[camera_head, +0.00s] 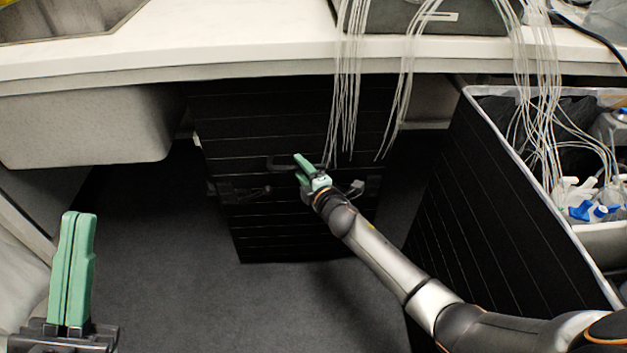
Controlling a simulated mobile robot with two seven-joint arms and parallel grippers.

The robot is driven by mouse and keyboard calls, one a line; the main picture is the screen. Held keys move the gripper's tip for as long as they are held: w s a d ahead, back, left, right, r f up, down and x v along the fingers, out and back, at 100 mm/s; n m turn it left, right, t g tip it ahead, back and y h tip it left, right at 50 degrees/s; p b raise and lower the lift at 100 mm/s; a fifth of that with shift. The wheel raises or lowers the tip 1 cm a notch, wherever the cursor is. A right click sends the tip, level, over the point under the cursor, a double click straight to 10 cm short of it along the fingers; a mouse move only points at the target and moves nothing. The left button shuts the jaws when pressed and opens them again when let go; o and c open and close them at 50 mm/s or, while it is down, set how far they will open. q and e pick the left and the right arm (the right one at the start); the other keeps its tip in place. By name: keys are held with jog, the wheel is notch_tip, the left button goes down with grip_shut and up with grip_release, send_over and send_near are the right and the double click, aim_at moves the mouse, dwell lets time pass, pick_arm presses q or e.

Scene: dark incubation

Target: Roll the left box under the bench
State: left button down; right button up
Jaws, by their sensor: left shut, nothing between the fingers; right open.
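The left box (290,120) is black with thin pale stripes and stands on the floor, with its top under the bench (230,55). A dark handle (282,163) shows on its front face. My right gripper (304,168) is open at that face, beside the handle. I cannot tell whether its fingers are around the handle or touch it. The gripper and forearm hide part of the box's right side. My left gripper (78,218) is shut and empty at the lower left, well apart from the box.
A second striped black box (490,200) holding tubing and blue-capped parts stands at the right. White tubes hang from the bench in front of the left box. A grey basin (90,130) hangs under the bench at left. Dark floor (180,250) is clear at centre left.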

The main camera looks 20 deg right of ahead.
pick_arm(q)
jog(key=shift+m, duration=0.3)
jog(key=r+p, duration=0.1)
jog(key=r, duration=0.1)
jog(key=r+p, duration=0.2)
jog(key=shift+s+a, duration=0.1)
jog(key=shift+a, duration=0.1)
pick_arm(e)
jog(key=v, duration=1.1)
jog(key=shift+s, duration=0.1)
